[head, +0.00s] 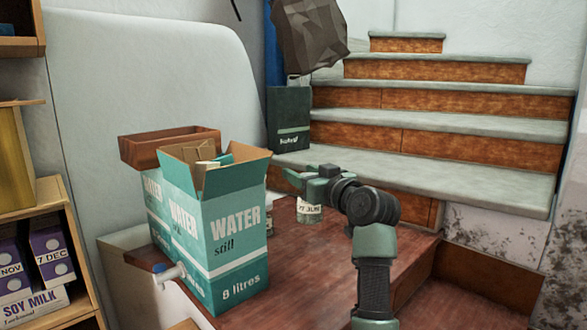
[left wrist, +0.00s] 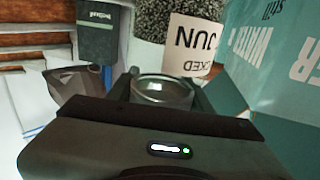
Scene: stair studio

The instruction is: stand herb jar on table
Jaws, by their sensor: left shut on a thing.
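My left gripper (head: 304,182) is shut on the herb jar (head: 308,213), gripping it near its top. My right gripper is not in view.
A tall open water carton (head: 235,240) stands on the table left of the jar, with a brown wooden box (head: 150,150) behind it. A dark green bag (head: 289,120) stands by the stairs (head: 440,140). A shelf with milk cartons (head: 50,255) is at left. The table's front middle is clear.

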